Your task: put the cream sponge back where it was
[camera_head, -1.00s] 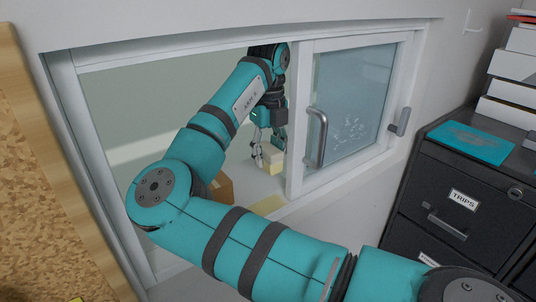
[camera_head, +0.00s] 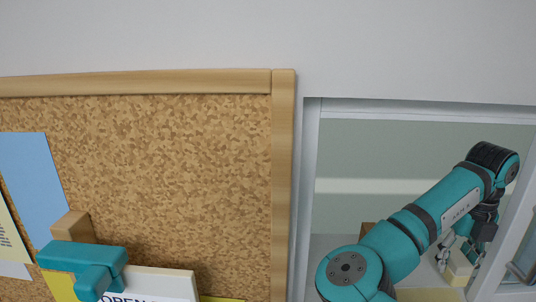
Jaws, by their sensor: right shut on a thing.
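The cream sponge (camera_head: 459,268) is at the lower right of the head view, inside the window opening. My right gripper (camera_head: 458,252) is shut on it from above, with the arm reaching in through the opening. I cannot tell whether the sponge touches the sill beneath. My left gripper is not in view.
A cork board (camera_head: 170,165) with a wooden frame fills the left, with a blue sheet (camera_head: 33,180) on it. A teal block-shaped thing (camera_head: 80,258) and a white sign (camera_head: 155,285) stand before it. A brown box (camera_head: 368,229) is partly hidden behind my right arm. The sliding pane's frame (camera_head: 510,255) borders the opening.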

